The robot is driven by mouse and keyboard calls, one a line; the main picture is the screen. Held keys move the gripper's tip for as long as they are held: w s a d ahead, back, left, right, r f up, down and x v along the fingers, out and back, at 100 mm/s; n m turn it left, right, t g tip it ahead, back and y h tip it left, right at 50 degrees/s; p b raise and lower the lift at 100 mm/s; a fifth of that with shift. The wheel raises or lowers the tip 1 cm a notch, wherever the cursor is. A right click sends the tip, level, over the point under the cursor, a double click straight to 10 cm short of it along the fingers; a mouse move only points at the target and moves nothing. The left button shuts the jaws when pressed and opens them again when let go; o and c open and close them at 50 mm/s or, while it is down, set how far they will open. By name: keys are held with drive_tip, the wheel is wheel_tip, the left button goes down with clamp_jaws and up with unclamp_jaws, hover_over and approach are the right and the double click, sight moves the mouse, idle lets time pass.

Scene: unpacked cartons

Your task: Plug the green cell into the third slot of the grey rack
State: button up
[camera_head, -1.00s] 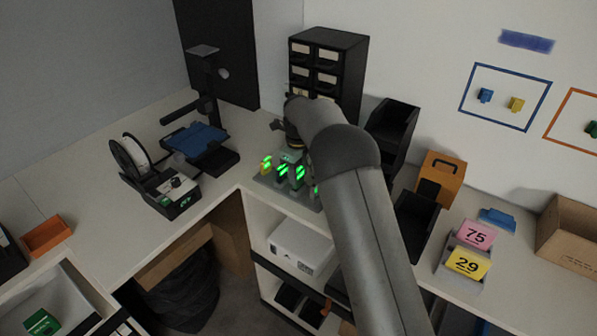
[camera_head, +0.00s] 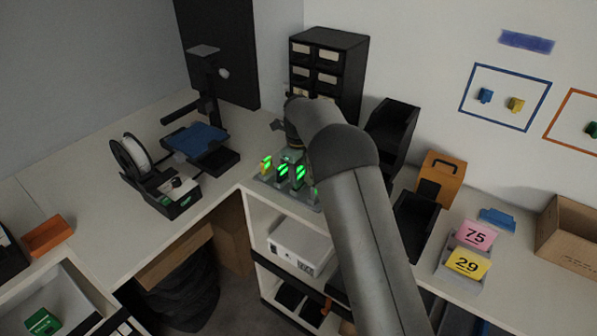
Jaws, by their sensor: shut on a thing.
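The grey rack (camera_head: 262,181) stands on the counter near its inner corner, left of my arm. Several upright cells with bright green lights are on it. The leftmost cell (camera_head: 265,166) has a yellow-orange body; two dark ones (camera_head: 282,175) (camera_head: 299,177) stand to its right. The right end of the rack is partly hidden by my arm. My gripper (camera_head: 289,156) points down just over the rack's back side, partly hidden by my forearm. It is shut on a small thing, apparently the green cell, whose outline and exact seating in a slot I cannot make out.
A black drawer cabinet (camera_head: 326,62) stands behind the rack. Black bins (camera_head: 391,135) and an orange box (camera_head: 441,178) are to the right. A spool device (camera_head: 171,197) and a blue-plated printer (camera_head: 197,140) are to the left. Bare counter lies left of the rack.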

drive_tip(key=shift+f+b, duration=0.35)
drive_tip(key=shift+f, duration=0.65)
idle(1.2)
drive_tip(key=o, duration=1.3)
wheel_tip(320, 180, up, 18)
drive_tip(key=shift+f+b, duration=0.25)
drive_tip(key=shift+b, duration=0.4)
